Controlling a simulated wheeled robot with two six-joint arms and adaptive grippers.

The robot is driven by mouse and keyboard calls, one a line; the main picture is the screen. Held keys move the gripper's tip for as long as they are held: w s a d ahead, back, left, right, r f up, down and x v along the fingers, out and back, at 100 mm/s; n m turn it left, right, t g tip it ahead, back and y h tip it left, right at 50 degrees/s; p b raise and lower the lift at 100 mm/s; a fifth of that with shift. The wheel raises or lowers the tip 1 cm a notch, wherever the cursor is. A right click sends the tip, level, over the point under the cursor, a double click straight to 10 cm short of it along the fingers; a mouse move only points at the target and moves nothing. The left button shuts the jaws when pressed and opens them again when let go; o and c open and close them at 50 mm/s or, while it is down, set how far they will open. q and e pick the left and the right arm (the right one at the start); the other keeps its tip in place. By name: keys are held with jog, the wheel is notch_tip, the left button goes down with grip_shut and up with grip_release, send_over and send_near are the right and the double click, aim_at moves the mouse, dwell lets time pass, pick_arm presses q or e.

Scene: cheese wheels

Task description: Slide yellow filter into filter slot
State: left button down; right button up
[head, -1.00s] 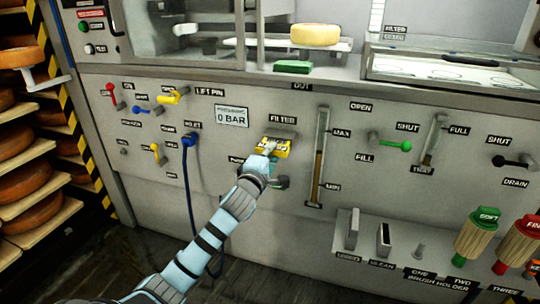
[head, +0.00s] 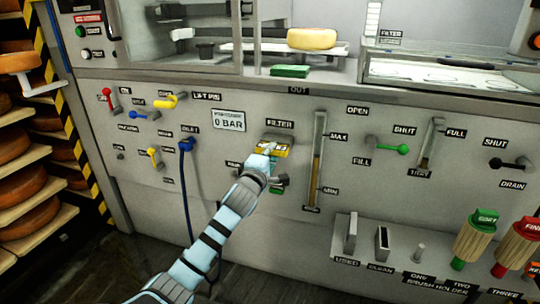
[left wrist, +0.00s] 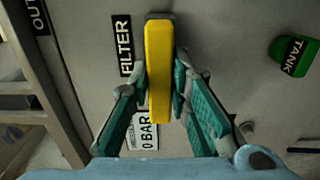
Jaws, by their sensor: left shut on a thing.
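The yellow filter (head: 285,151) is at the filter slot (head: 279,137) under the FILTER label on the machine's front panel. My left gripper (head: 268,152) is shut on the filter and partly covers it in the head view. In the left wrist view, the yellow filter (left wrist: 158,75) stands between the green-padded fingers of the left gripper (left wrist: 160,85). Its far end meets the dark slot edge (left wrist: 160,15); how deep it sits I cannot tell. My right gripper is not in view.
A green TANK part (left wrist: 293,54) is on the panel near the gripper. A blue hose (head: 188,195) hangs to the left, and a level gauge (head: 317,160) is to the right. A holder shelf (head: 400,262) juts out at the lower right.

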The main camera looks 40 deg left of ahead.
pick_arm(q)
jog(key=shift+w, duration=0.3)
jog(key=c, duration=1.4)
grip_release()
jog(key=shift+a, duration=0.1)
jog(key=v, duration=1.2)
jog(key=shift+w, duration=0.1)
